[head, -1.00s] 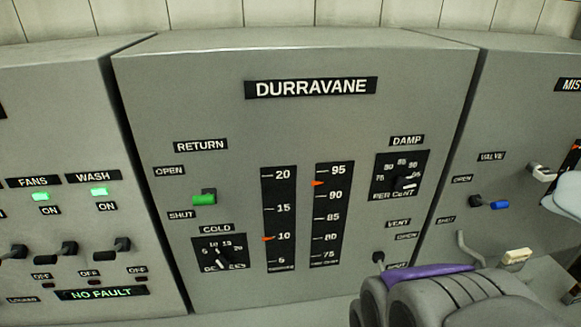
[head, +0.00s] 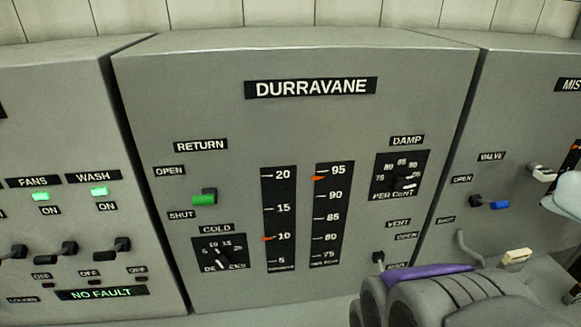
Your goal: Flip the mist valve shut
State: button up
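The mist valve is the blue-tipped lever (head: 490,204) on the right panel, under the VALVE label (head: 491,157). The panel's heading is cut off at the right edge and reads "MIS". The OPEN label (head: 462,179) is up and left of the lever, and the SHUT label (head: 446,220) is down and left of it. The lever sticks out to the right, its tip at a height between the two labels; I cannot tell its exact setting. A grey rounded arm part of mine with a purple strip fills the lower right.
The middle DURRAVANE panel (head: 360,125) holds a green return lever (head: 204,199), dials, two gauges and a vent lever (head: 378,258). The left panel has black switches and green lights.

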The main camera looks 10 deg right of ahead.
aim_at(491, 203)
jog(key=z, duration=1.4)
